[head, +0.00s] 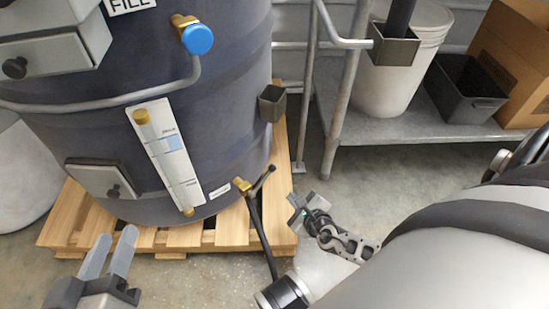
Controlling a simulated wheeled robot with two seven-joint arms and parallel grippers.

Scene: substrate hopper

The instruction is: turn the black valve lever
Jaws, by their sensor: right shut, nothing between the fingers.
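The hopper is a dark grey drum (225,85) on a wooden pallet. Low on its right side is a brass valve (241,185) with a short black lever (264,179) slanting up to the right. A black pipe or hose (259,236) runs down from the valve to the floor. My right gripper (299,207) is shut and empty, a little right of and below the lever, apart from it in the picture. My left gripper (110,252) is at the lower left in front of the pallet, its two pale fingers apart with nothing between them.
The pallet (60,230) sticks out around the drum. A sight gauge (166,155) and a blue-capped fitting (197,39) are on the drum. A metal rack (350,150) at the right holds a white bucket (375,90), a black bin (460,92) and a cardboard box (515,60).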

